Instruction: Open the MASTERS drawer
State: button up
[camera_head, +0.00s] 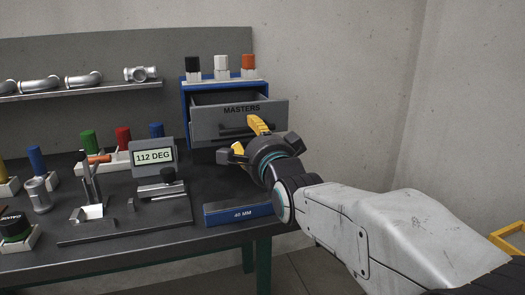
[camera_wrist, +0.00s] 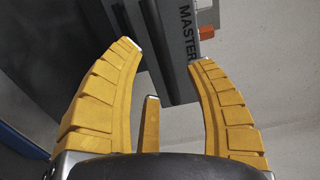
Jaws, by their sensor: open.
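The MASTERS drawer (camera_head: 275,111) is in the blue cabinet (camera_head: 183,100) at the back right of the bench. Its grey front stands out from the cabinet, and the dark inside shows above the front's top edge. Its dark handle (camera_head: 230,130) lies below the label, partly hidden by my gripper (camera_head: 246,137). My gripper is open in front of the handle. In the wrist view, my yellow fingers (camera_wrist: 170,54) are spread apart, with the drawer front (camera_wrist: 184,70) and its label beyond their tips. I cannot tell whether a finger touches the handle.
Black, white and orange capped pieces (camera_head: 221,68) stand on the cabinet. A 112 DEG display (camera_head: 153,156) and a fixture (camera_head: 160,190) are left of my gripper. A blue 40 MM block (camera_head: 238,213) lies near the bench's front edge. A wall rises at the right.

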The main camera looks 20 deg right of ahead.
jog(key=s, duration=0.8)
dwell(0.4)
